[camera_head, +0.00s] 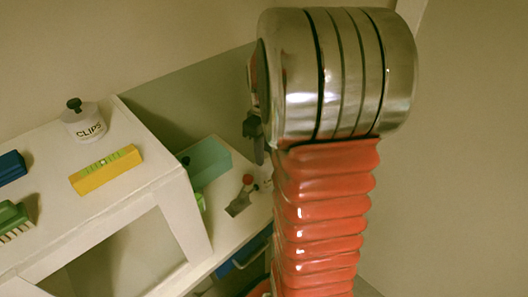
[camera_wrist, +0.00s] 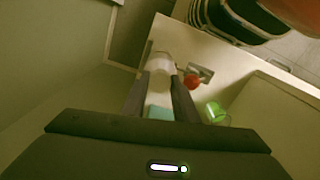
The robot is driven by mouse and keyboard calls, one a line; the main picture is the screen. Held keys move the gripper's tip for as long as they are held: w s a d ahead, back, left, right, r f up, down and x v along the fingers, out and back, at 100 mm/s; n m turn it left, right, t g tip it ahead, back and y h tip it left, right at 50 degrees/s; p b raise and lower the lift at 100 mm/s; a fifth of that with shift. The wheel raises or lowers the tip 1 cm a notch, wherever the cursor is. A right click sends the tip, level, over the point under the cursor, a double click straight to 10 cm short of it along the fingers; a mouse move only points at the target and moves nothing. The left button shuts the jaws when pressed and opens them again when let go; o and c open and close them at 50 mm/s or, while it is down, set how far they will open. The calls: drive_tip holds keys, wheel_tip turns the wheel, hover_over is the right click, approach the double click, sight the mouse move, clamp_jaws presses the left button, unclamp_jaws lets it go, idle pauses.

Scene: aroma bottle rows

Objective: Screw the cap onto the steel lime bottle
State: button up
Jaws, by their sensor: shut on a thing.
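My gripper (camera_wrist: 162,76) points down at the lower table, its two dark fingers close together. A pale grey piece (camera_wrist: 163,62) shows between and past the fingertips, and the fingers are shut on it. It may be the cap, but it is too blurred to tell. In the head view my gripper (camera_head: 253,130) is mostly hidden behind my steel wrist. A lime-green thing (camera_wrist: 214,111) stands on the table to the right of the fingers and shows partly in the head view (camera_head: 200,201). I cannot tell whether it is the lime bottle. No clear steel bottle shows.
A red ball (camera_wrist: 192,82) sits by a small grey metal piece (camera_wrist: 203,73) on the lower table. A teal block (camera_head: 205,160) lies there too. A white raised shelf (camera_head: 150,185) holds a CLIPS jar (camera_head: 84,122) and a yellow level (camera_head: 106,170).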

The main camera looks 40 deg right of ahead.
drive_tip(key=m, duration=0.5)
idle(0.3)
drive_tip(key=o, duration=1)
drive_tip(key=n, duration=1.3)
drive_tip(key=shift+n, duration=2.5)
